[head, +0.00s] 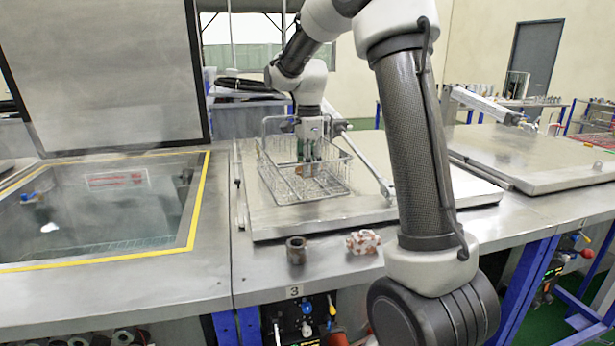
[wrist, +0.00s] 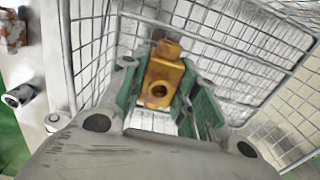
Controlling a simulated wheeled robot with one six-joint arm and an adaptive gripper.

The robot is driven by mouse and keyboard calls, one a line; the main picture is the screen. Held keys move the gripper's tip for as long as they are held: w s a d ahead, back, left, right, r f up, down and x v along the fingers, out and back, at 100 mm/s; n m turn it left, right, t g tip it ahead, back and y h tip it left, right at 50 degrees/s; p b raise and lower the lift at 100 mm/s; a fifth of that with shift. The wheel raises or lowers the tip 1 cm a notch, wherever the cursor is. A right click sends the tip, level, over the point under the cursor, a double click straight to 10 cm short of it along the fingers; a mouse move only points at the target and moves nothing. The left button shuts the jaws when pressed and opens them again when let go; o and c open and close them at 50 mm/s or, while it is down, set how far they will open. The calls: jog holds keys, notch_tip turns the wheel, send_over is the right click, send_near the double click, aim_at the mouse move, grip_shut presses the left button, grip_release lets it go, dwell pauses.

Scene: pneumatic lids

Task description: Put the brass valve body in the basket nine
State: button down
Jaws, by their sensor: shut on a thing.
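A wire mesh basket (head: 330,190) stands on a closed metal lid, and its mesh wall also shows in the wrist view (wrist: 262,65). No number can be read on it. My gripper (head: 308,158) points down inside the basket's outline. In the wrist view its green-padded fingers (wrist: 162,95) are shut on a brass valve body (wrist: 163,75), a yellow block with a round hole in its face. The basket mesh lies behind and around it. I cannot tell whether the valve body touches the basket floor.
A dark hollow cylinder (head: 296,250) and a red-and-white lump (head: 364,242) sit on the bench front edge. At left an open tank (head: 100,215) with a yellow rim has its lid (head: 100,75) raised. Another closed lid (head: 540,160) lies at right.

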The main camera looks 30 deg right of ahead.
jog(key=shift+f, duration=1.7)
jog(key=shift+f, duration=0.1)
jog(key=c, duration=1.1)
grip_release()
